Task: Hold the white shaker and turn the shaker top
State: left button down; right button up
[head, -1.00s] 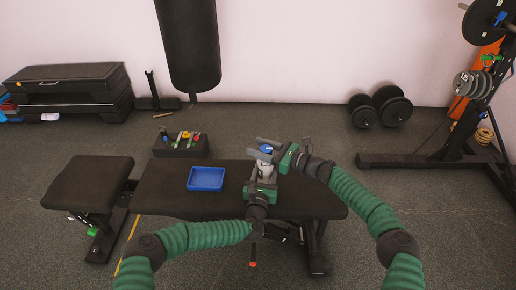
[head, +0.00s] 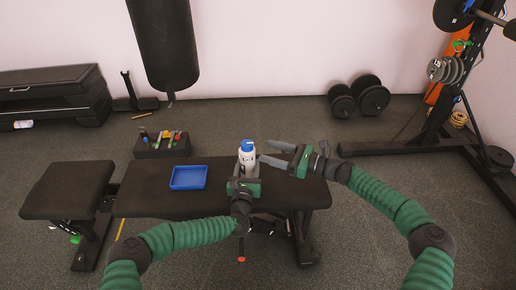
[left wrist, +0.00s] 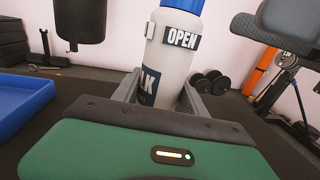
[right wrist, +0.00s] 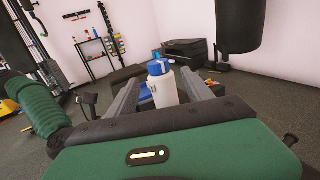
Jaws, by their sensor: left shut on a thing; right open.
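The white shaker (head: 247,157) stands upright over the right part of the black bench, with its blue shaker top (head: 247,143) on it. My left gripper (head: 246,173) is shut around its lower body. In the left wrist view the shaker (left wrist: 174,62) shows labels, one reading "OPEN", between the left fingers. My right gripper (head: 266,153) is open and empty, just right of the shaker and apart from it. In the right wrist view the shaker (right wrist: 165,92) and its blue top (right wrist: 158,67) appear beyond and between the open fingers.
A blue tray (head: 188,185) lies on the bench (head: 145,199), left of the shaker. A dark holder (head: 161,149) with several coloured items stands behind the bench. A weight rack (head: 440,130) stands at the right. The bench between tray and shaker is clear.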

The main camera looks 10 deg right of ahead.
dwell(0.3)
pick_arm(q)
jog(key=c, duration=0.6)
grip_release()
jog(key=shift+o, duration=0.2)
